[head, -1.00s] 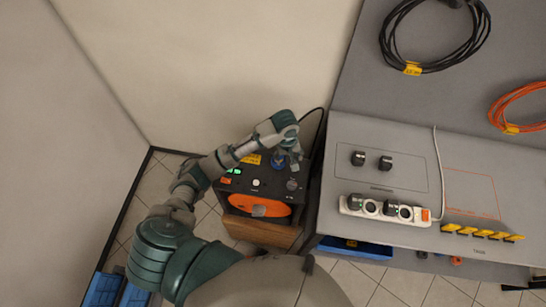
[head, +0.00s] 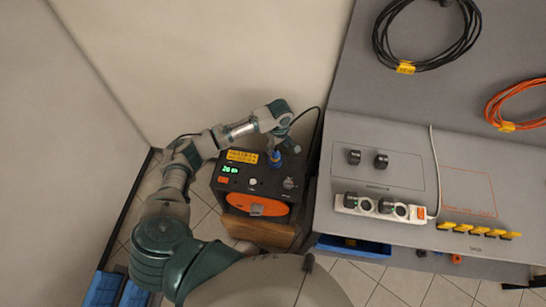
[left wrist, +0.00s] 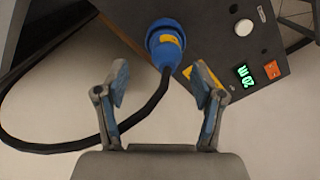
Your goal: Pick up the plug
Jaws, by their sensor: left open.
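The blue plug (head: 275,158) with a black cable is at the back of the dark box's top face. In the left wrist view the plug (left wrist: 165,42) shows as a round blue body, with its cable running down between my fingers and looping left. My left gripper (head: 291,147) is over the back right of the box, close to the plug. In the left wrist view the gripper (left wrist: 162,84) is open and empty, its two fingers apart on either side of the cable, short of the blue body. My right gripper is not in view.
A wall stands behind the box.

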